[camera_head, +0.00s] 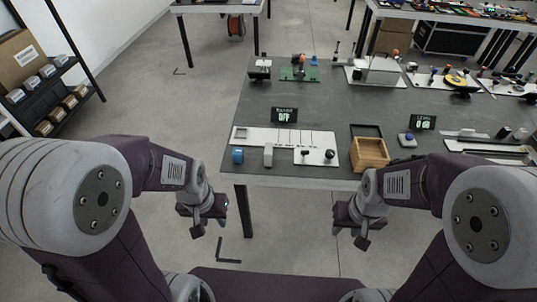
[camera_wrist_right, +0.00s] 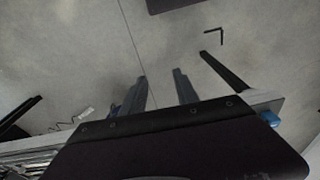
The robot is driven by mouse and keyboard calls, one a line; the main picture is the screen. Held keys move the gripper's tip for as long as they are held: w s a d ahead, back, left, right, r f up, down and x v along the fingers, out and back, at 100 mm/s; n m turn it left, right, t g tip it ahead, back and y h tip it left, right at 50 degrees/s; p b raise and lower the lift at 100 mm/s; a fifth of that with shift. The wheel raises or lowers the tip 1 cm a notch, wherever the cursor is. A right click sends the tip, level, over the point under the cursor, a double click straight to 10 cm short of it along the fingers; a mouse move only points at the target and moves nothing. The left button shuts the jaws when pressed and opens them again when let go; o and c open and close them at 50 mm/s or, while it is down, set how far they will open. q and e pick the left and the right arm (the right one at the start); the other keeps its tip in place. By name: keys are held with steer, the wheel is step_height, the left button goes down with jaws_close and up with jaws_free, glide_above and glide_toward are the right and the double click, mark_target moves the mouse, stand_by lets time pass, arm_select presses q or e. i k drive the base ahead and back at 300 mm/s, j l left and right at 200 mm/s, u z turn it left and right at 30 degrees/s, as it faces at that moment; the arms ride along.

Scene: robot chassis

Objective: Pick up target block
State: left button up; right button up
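A blue block (camera_head: 237,156) sits at the front left corner of the dark table, on or beside the left end of a white board (camera_head: 286,143). A light grey upright block (camera_head: 268,155) stands to its right on the board. Which block is the target cannot be told. A blue piece, likely the same block, shows at the table edge in the right wrist view (camera_wrist_right: 270,118). My left gripper (camera_head: 209,228) is open and empty, in front of and below the table edge. My right gripper (camera_head: 350,237) is open and empty in front of the table; its fingers also show apart in the wrist view (camera_wrist_right: 160,90).
An open wooden box (camera_head: 370,153) stands at the table's front, right of the board. A table leg (camera_head: 245,210) stands between my grippers.

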mark_target(268, 147)
steer(key=i+j+z, duration=0.1)
steer(key=j, duration=0.25)
steer(key=i+j+z, duration=0.15)
steer(key=i+j, duration=0.15)
steer(key=i+j+z, duration=0.1)
steer(key=j, duration=0.35)
steer(key=i+j+z, duration=0.15)
steer(key=j, duration=0.3)
steer(key=i+j+z, duration=0.1)
steer(key=j, duration=0.3)
steer(key=i+j+z, duration=0.15)
steer(key=j, duration=0.3)
steer(key=i, duration=0.1)
